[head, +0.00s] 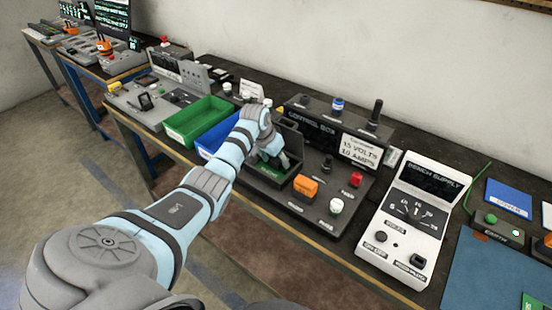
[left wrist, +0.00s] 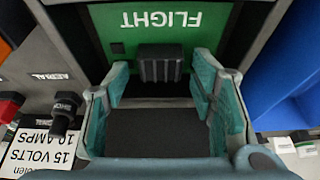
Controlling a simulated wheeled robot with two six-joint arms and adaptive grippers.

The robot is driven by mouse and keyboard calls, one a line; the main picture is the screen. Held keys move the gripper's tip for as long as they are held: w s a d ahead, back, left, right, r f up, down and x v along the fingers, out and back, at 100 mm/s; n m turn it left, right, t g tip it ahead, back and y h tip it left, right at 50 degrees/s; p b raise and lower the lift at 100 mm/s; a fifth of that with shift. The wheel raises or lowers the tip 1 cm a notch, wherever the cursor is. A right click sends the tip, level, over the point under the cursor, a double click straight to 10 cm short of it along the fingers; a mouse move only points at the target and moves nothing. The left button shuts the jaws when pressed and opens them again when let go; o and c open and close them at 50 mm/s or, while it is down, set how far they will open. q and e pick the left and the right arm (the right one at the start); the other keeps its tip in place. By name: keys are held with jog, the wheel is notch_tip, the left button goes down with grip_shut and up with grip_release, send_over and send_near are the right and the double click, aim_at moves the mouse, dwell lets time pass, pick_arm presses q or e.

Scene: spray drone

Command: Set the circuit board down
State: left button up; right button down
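The circuit board (left wrist: 110,22) is green, marked FLIGHT, with a black ribbed block (left wrist: 160,64) on it. It lies in a dark recessed bay (left wrist: 223,25) of the control box (head: 318,124). In the head view a green strip of the board (head: 271,171) shows beneath my left gripper (head: 275,160). In the left wrist view my left gripper (left wrist: 161,82) has its teal fingers apart, one on each side of the block, with gaps between. It appears to hold nothing. The fingers hide part of the board. My right gripper is not in view.
A green bin (head: 198,120) and a blue bin (head: 208,147) stand left of the bay. An orange block (head: 305,186) and several knobs sit to its right. The white bench supply (head: 413,220) is farther right. A blue mat (head: 495,272) lies at the right edge.

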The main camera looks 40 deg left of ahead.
pick_arm(q)
jog(key=shift+r, duration=0.1)
jog(key=p+v, duration=0.2)
jog(key=v, duration=1)
jog(key=shift+p, duration=0.3)
jog(key=shift+s, duration=0.1)
